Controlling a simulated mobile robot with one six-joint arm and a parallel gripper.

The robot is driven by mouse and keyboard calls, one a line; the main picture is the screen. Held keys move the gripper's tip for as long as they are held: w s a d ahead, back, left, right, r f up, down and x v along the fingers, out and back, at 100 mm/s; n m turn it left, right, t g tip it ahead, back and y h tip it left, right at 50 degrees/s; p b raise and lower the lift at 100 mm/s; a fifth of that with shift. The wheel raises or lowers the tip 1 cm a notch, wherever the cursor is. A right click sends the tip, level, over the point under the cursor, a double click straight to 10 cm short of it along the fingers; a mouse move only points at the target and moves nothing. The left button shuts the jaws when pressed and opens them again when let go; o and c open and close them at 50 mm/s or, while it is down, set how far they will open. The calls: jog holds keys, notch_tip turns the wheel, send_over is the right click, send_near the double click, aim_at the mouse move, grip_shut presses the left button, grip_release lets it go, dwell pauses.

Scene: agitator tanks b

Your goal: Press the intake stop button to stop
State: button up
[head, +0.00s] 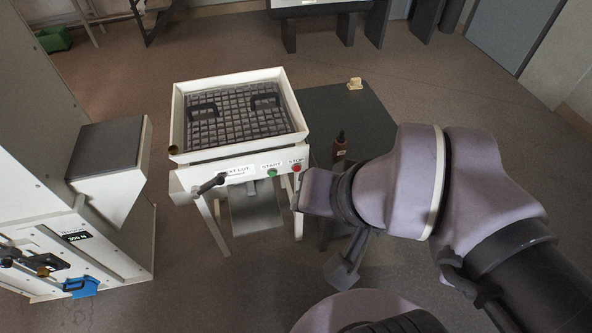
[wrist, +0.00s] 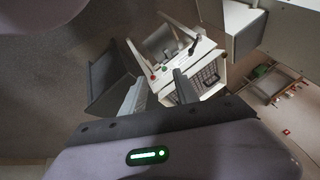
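The red stop button (head: 297,168) sits at the right end of the intake stand's white front panel, under a STOP label. The green start button (head: 272,173) is just left of it. In the wrist view the red button (wrist: 153,77) and green button (wrist: 165,68) show beyond my fingers, small and upside down. My gripper (wrist: 161,88) has its two fingers apart with nothing between them. It is clear of the panel, and the stop button is not covered. In the head view my arm is at the right, close to the stand's right side.
The stand holds a white tray (head: 178,110) with a dark grid and two handles. A black lever (head: 208,184) projects at the panel's left. A dark table (head: 365,115) at the right bears a brown bottle (head: 340,146) and a tan item (head: 355,84). A white cabinet (head: 110,265) stands left.

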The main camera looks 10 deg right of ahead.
dwell(0.3)
grip_shut()
dwell(1.6)
